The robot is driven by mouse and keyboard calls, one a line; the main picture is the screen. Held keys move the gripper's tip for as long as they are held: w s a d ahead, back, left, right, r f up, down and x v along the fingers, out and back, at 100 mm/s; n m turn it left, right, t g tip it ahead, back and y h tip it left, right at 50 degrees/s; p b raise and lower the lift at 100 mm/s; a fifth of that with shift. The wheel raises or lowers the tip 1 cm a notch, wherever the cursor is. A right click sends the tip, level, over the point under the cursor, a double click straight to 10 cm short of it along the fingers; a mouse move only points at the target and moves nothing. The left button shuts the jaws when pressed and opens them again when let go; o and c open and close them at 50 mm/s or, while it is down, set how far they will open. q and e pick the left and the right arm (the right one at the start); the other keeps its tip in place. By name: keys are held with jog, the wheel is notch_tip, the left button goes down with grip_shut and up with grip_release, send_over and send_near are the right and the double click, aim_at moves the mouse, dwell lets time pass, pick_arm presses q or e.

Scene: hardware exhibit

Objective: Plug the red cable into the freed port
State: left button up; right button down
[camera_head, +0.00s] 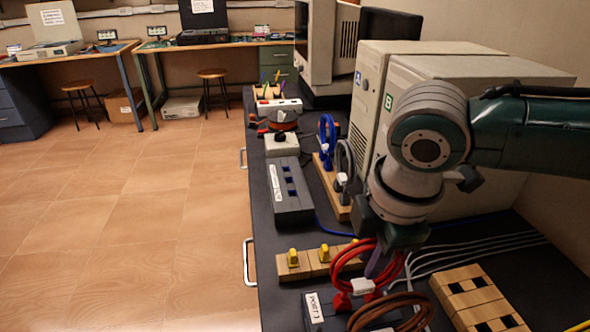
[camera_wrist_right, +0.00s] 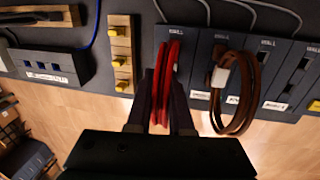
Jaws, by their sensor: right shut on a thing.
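The red cable (camera_head: 348,262) is a coiled loop with a red plug (camera_head: 342,301) and a white tag, beside the front port box in the head view. My right gripper (camera_head: 380,262) is shut on the red cable; in the wrist view the red loop (camera_wrist_right: 168,75) runs between its fingers (camera_wrist_right: 160,105). Dark blue port boxes (camera_head: 316,312) stand in a row at the front of the bench. A brown cable loop (camera_wrist_right: 238,90) hangs at a neighbouring port box in the wrist view. I cannot tell whether the red plug touches a port. My left gripper is out of view.
A wooden block with yellow plugs (camera_head: 293,273) lies behind the port boxes. Blue (camera_head: 327,138) and grey (camera_head: 346,165) cables stand on a wooden rack farther back. Beige computer towers (camera_head: 375,75) line the right. A slotted wooden block (camera_head: 462,283) lies front right.

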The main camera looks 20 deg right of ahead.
jog(key=c, duration=0.9)
grip_release()
jog(key=o, duration=0.8)
jog(key=r+p, duration=0.2)
jog(key=p, duration=0.1)
jog(key=r+p, duration=0.2)
jog(key=shift+s+a, duration=0.1)
jog(key=shift+s, duration=0.2)
jog(key=r+p, duration=0.1)
jog(key=p, duration=0.1)
jog(key=r+p, duration=0.2)
jog(key=shift+s+a+r+p, duration=0.1)
jog(key=shift+s+r+p, duration=0.15)
jog(key=shift+s+p, duration=0.1)
